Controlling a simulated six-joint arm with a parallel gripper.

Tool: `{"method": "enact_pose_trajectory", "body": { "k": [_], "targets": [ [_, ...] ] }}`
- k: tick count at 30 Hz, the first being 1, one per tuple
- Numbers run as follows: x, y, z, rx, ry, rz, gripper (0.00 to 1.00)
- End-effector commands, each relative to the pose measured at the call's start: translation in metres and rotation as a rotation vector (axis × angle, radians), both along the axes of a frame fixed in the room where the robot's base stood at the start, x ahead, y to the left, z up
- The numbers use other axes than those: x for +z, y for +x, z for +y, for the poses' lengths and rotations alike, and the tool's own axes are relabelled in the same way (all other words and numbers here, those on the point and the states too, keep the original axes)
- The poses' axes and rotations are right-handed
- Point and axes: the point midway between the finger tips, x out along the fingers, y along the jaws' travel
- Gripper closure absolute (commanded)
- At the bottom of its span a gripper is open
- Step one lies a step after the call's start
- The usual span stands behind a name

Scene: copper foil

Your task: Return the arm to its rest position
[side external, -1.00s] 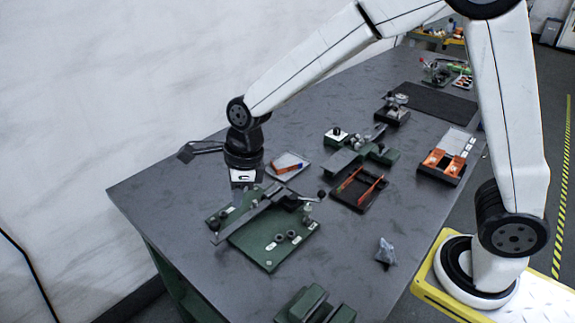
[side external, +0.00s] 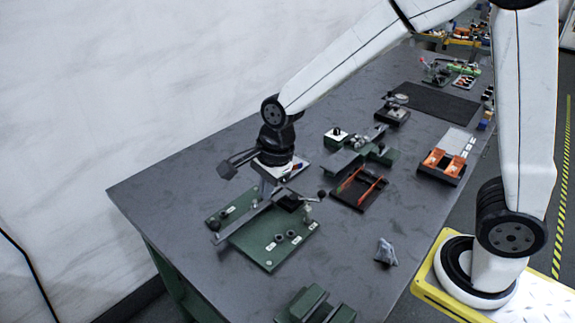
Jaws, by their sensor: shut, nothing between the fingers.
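My gripper (side external: 268,188) points down above the back part of a green base plate fixture (side external: 262,247) with a grey lever arm. The fingers are small and partly hidden behind the fixture's lever and under my wrist. The gripper is shut and holds nothing that shows. My arm is bent, reaching from its base at the right over the dark table to the fixture.
The dark table (side external: 190,190) holds a black tray with orange strips (side external: 358,188), an orange and black fixture (side external: 441,167), green blocks (side external: 316,306) and a crumpled grey piece (side external: 386,252). A flat tray lies partly hidden behind my wrist. The table's left part is clear.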

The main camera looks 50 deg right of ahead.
Motion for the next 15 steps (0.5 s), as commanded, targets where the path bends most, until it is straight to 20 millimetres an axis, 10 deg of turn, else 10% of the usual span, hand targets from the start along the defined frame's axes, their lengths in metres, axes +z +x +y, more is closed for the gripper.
{"method": "enact_pose_trajectory", "body": {
  "k": [15],
  "targets": [
    [-0.011, -0.039, -0.053, 0.659, -0.174, -0.1, 1.0]
  ]
}}
